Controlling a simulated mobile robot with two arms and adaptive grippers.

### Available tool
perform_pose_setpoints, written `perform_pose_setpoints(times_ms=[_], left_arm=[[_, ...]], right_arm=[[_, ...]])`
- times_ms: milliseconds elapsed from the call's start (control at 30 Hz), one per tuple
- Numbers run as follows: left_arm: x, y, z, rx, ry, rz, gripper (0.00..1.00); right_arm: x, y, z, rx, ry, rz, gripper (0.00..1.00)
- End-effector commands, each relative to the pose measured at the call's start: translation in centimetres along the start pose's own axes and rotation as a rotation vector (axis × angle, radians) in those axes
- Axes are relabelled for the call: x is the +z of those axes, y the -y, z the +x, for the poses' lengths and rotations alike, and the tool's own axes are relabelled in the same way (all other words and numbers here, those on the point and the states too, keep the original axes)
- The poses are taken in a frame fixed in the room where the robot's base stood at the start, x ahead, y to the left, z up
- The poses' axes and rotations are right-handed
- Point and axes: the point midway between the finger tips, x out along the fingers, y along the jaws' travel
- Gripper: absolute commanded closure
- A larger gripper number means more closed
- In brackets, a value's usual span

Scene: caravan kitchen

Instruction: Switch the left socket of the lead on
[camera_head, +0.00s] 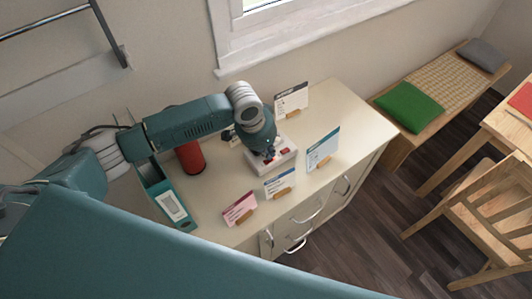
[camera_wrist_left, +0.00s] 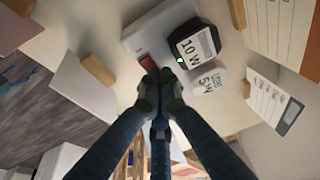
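The lead (camera_head: 284,168) is a white block with red switches, lying on the cream counter. In the wrist view its white body (camera_wrist_left: 135,40) shows beside a red switch (camera_wrist_left: 149,63). A dark adapter marked "10 W" (camera_wrist_left: 193,45) and a pale one (camera_wrist_left: 207,86) sit on it. My left gripper (camera_head: 268,156) points down at the lead. In the wrist view its fingertips (camera_wrist_left: 160,76) are together, empty, right by the red switch; I cannot tell whether they touch it. The other switch is mostly hidden. My right gripper is out of view.
Cards in wooden stands surround the lead: white (camera_head: 291,100), teal-edged (camera_head: 323,149), blue-edged (camera_head: 280,181) and pink (camera_head: 240,208). A red cylinder (camera_head: 190,157) and a teal box (camera_head: 168,202) stand to the left. The counter (camera_head: 355,125) is clear at right.

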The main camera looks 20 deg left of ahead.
Motion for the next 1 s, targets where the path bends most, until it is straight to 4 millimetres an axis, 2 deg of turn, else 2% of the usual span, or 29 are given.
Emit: perform_pose_setpoints(times_ms=[133,533,900,933,1000], left_arm=[[-0.5,0.0,0.0,0.000,0.001,-0.001,1.00],[-0.7,0.1,-0.5,0.000,0.001,0.000,1.00],[-1.7,0.6,-4.8,0.000,0.002,-0.004,1.00],[-1.3,0.6,-4.6,-0.001,-0.001,-0.002,1.00],[-0.9,0.7,-5.9,-0.003,-0.003,-0.001,1.00]], right_arm=[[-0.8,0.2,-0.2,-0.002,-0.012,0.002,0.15],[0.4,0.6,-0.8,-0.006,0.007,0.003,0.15],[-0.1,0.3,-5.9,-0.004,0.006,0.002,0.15],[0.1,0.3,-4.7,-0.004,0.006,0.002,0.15],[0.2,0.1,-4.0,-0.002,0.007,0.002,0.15]])
